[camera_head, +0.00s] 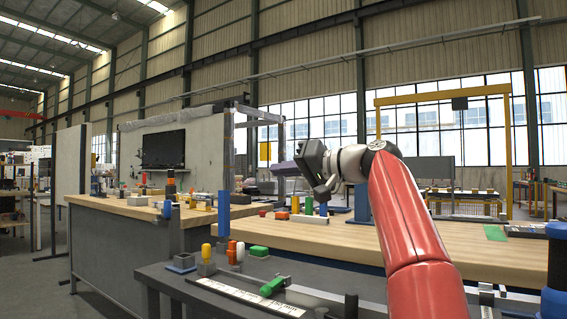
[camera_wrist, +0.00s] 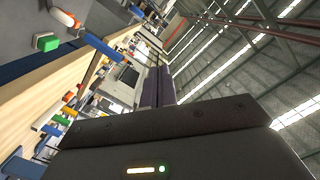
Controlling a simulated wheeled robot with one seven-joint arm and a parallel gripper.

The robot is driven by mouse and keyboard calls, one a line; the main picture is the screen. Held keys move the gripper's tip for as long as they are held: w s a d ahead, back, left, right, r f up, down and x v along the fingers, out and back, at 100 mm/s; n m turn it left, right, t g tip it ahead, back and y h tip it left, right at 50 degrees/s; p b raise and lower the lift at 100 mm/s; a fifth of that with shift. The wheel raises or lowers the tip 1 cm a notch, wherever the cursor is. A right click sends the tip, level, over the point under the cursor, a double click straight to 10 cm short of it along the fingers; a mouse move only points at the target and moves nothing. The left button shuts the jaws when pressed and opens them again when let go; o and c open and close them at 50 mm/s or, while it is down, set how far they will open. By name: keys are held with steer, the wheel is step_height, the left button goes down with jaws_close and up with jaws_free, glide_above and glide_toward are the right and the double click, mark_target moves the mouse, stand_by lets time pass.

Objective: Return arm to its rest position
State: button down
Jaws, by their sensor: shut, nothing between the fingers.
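My red and white arm (camera_head: 402,217) rises from the lower right in the head view and bends left at its elbow. My gripper (camera_head: 322,196) is at its end, dark grey, raised above the wooden workbench, fingers pointing down. It is shut with nothing held, and it touches no object. In the wrist view the dark wrist housing fills the bottom, and the picture is tilted, with the roof at the upper right.
A wooden workbench (camera_head: 347,238) lies behind my arm. A dark table in front carries a green block (camera_head: 272,286), a white strip (camera_head: 243,292) and small coloured parts. A blue post (camera_head: 223,214) stands upright at left. The air around my gripper looks clear.

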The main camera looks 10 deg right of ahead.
stand_by(0.4)
steer(key=s+a+f+m+g+h, duration=0.1)
steer(key=s+a+f+m+h, duration=0.1)
steer(key=s+f+h, duration=0.5)
steer(key=s+a+f+m+g, duration=0.1)
steer(key=s+f, duration=0.3)
steer(key=f, duration=0.6)
steer(key=s+d+f+g+h, duration=0.2)
steer(key=s+f+h, duration=0.1)
steer(key=s+f, duration=0.8)
steer(key=s+d+f+n+g+h, duration=0.1)
steer(key=s+d+f+g+h, duration=0.1)
steer(key=s+f, duration=1)
step_height(320, 180, down, 6)
steer(key=shift+d+r+h, duration=0.15)
steer(key=shift+d+h, duration=0.25)
steer(key=shift+d, duration=0.15)
